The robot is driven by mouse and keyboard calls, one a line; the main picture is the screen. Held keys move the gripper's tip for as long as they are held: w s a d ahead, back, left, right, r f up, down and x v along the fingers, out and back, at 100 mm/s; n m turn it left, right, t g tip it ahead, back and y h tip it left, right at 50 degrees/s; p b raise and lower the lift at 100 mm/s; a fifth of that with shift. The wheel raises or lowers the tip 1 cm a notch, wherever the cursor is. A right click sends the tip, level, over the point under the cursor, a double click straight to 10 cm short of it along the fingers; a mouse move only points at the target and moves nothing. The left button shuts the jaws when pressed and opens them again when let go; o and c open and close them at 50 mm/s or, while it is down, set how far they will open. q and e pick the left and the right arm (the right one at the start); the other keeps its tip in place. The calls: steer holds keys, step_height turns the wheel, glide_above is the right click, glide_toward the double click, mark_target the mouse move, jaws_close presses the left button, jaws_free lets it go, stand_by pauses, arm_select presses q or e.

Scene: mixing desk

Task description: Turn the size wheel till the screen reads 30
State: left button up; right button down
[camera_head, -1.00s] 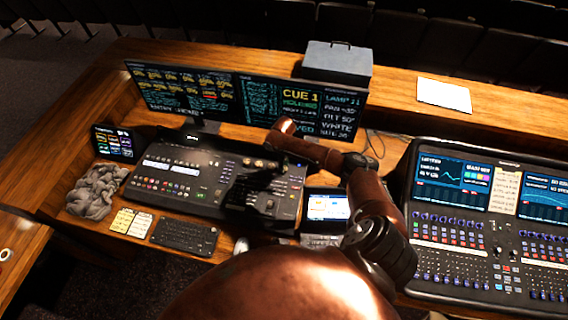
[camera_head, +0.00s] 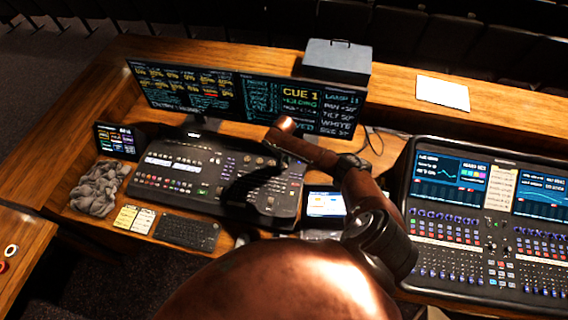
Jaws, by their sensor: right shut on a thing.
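The lighting console (camera_head: 175,178) lies on the desk below a wide screen. My right arm reaches over its right part. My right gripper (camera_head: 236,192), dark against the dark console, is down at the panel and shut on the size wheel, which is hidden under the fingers. The screen (camera_head: 300,102) shows CUE 1 and, at its right, lines for lamp, pan, tilt, white and size. The size line is lowest; its number is blurred and seems to start with 3. My arm partly covers the screen's lower edge. My left gripper is not in view.
A sound mixer (camera_head: 480,235) fills the right. A grey cloth (camera_head: 98,188) and a small monitor (camera_head: 117,141) are at left. A grey box (camera_head: 336,61) stands behind the screen.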

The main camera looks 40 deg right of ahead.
steer(key=c, duration=1.6)
jaws_free()
steer(key=shift+r, duration=0.1)
step_height(320, 180, up, 12)
steer(key=shift+w, duration=0.1)
